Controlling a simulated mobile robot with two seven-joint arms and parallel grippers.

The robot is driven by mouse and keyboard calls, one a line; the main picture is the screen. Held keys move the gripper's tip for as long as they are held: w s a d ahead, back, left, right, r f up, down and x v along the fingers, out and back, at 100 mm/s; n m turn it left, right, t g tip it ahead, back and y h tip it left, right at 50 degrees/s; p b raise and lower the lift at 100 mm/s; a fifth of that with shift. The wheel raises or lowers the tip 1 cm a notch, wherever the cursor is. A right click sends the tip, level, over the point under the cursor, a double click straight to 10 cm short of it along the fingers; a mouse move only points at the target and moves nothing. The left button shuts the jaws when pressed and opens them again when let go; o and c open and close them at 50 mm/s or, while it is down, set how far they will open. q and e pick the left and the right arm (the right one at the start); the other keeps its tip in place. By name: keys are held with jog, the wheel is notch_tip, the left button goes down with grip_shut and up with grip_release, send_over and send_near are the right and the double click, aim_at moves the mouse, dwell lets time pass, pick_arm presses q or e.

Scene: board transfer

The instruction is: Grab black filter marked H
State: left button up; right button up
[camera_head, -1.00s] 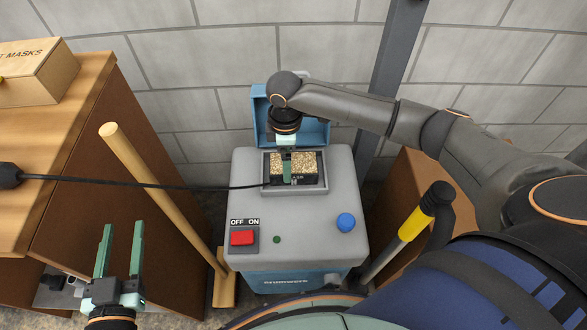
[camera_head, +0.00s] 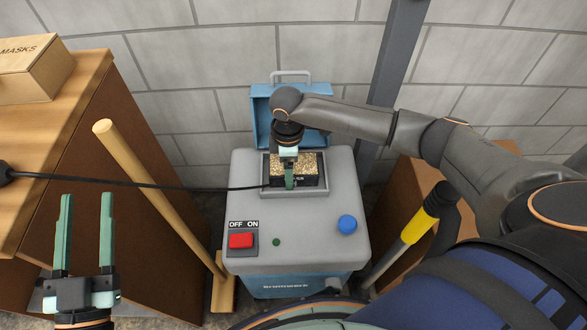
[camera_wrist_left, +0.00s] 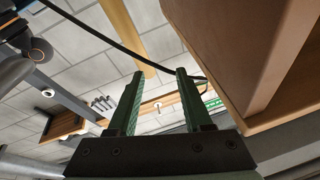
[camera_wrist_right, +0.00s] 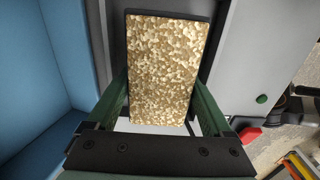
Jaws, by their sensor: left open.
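The black filter (camera_head: 309,178) has a speckled tan top and sits in the rectangular opening on top of the grey machine (camera_head: 302,240). Its front marking is mostly covered by a finger, and I cannot read it. My right gripper (camera_head: 289,178) points down at the filter, one finger in front of its black face. In the right wrist view the fingers lie along two opposite sides of the speckled filter top (camera_wrist_right: 165,65); whether they press on it I cannot tell. My left gripper (camera_head: 86,205) is open and empty at the lower left, away from the machine.
A blue lid (camera_head: 262,118) stands open behind the opening. A black cable (camera_head: 150,184) crosses from the left to the machine. A wooden pole (camera_head: 150,185) leans beside it. A red switch (camera_head: 241,241) and blue knob (camera_head: 347,224) are on top. A wooden cabinet (camera_head: 90,160) stands left.

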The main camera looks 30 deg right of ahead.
jog(key=c, duration=0.9)
jog(key=shift+r, duration=0.1)
